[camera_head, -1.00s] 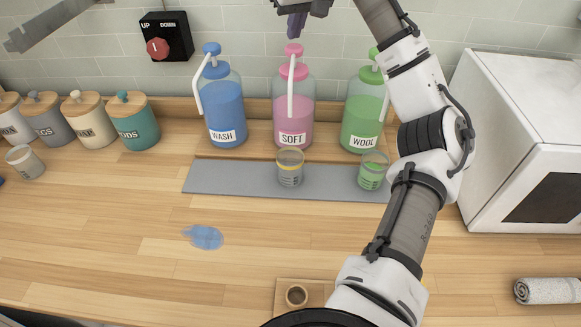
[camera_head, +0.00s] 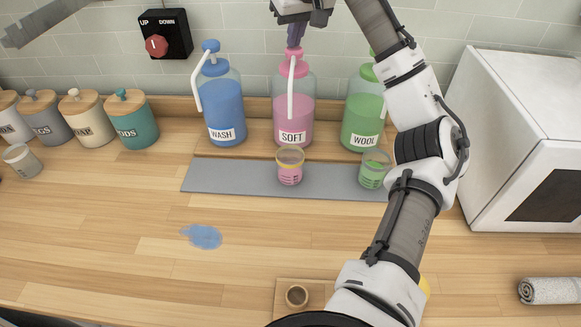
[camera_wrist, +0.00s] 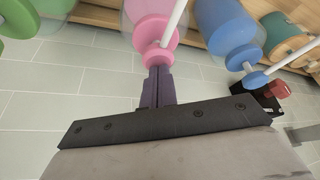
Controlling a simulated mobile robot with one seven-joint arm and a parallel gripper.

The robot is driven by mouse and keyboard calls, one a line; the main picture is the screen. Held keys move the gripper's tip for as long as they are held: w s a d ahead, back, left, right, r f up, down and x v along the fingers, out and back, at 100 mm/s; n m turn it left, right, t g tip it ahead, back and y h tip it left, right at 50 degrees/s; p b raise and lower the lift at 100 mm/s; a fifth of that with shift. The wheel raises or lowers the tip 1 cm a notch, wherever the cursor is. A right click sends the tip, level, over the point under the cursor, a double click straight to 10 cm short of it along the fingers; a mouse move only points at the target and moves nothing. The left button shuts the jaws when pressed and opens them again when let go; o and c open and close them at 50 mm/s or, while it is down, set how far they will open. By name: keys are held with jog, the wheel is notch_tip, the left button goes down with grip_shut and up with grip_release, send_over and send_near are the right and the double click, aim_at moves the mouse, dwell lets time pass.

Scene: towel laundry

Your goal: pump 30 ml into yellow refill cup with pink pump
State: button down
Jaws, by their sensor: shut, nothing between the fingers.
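The pink pump bottle (camera_head: 293,108), labelled SOFT, stands at the back on the wooden ledge. My gripper (camera_head: 294,46) is shut and empty, fingers pointing down onto the pink pump head (camera_head: 294,57); they appear to touch its top. In the wrist view the shut fingers (camera_wrist: 158,75) meet the pink pump head (camera_wrist: 157,57). The yellow-rimmed refill cup (camera_head: 290,168) stands upright on the grey mat below the pink spout, with pink liquid inside. The exact level against its marks is too small to read.
A blue WASH bottle (camera_head: 222,105) stands left and a green WOOL bottle (camera_head: 362,115) right. A green-rimmed cup (camera_head: 372,170) sits on the grey mat (camera_head: 225,178). A blue puddle (camera_head: 203,237) lies on the counter. A white appliance (camera_head: 520,140) fills the right.

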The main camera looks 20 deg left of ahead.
jog(key=shift+f, duration=0.65)
jog(key=shift+r, duration=0.2)
jog(key=shift+r+p, duration=1.45)
jog(key=shift+r, duration=0.15)
notch_tip(320, 180, up, 6)
dwell(0.3)
